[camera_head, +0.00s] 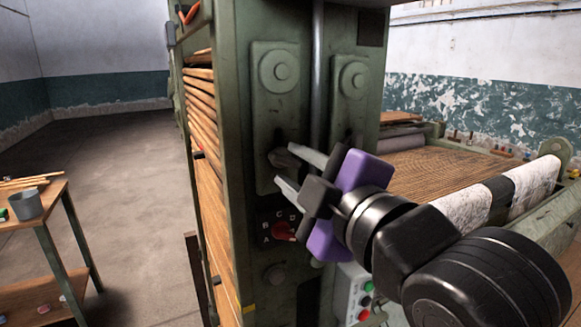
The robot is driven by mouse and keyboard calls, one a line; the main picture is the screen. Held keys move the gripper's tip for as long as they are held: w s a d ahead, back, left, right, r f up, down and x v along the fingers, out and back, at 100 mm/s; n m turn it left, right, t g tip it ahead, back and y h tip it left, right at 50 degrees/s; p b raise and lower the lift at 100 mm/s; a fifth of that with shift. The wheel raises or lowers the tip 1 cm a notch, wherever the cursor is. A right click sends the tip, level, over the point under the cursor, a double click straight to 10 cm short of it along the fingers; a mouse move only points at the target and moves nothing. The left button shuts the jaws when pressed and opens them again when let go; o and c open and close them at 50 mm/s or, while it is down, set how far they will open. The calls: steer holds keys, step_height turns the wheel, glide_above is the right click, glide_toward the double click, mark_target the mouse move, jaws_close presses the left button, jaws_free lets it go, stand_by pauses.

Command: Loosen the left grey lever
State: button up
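A green machine panel (268,108) faces me with a round boss near its top. The left grey lever (279,158) appears as a short dark grey piece low on this panel, partly hidden by my upper finger. My gripper (285,165) has its two light grey fingers spread apart, tips at the panel. The lever end lies between or just behind the tips; I cannot tell whether they touch it. A second panel (350,92) with a similar boss stands to the right, its lower part hidden by my purple and black gripper body.
A red rotary knob (283,231) with letters around it sits just below the fingers. Green and red buttons (367,287) are lower right. A wooden table (52,213) with a grey cup (25,204) stands left. Open floor (120,170) lies between table and machine.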

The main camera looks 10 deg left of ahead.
steer(key=v, duration=0.6)
steer(key=shift+b, duration=0.4)
steer(key=d+r+m+t+y, duration=0.1)
steer(key=d+r+m+t, duration=0.3)
steer(key=r+m, duration=0.15)
steer(key=s+d+f+m+t+h, duration=0.2)
steer(key=s+d+f+m+h, duration=0.25)
steer(key=f, duration=0.45)
steer(key=s+d+f+m+t+h, duration=0.1)
steer(key=d+f+m+t+h, duration=0.1)
steer(key=d+f+m+h, duration=0.4)
steer(key=s+d+f+m+g, duration=0.2)
steer(key=s+d+f+g, duration=0.1)
steer(key=s+f, duration=1)
steer(key=s+d+f+m+g, duration=0.1)
steer(key=s+d+f+g, duration=0.2)
steer(key=s+f, duration=1.1)
steer(key=shift+s+f+m+g, duration=0.2)
steer(key=shift+f+m+g, duration=0.25)
steer(key=shift+g, duration=0.65)
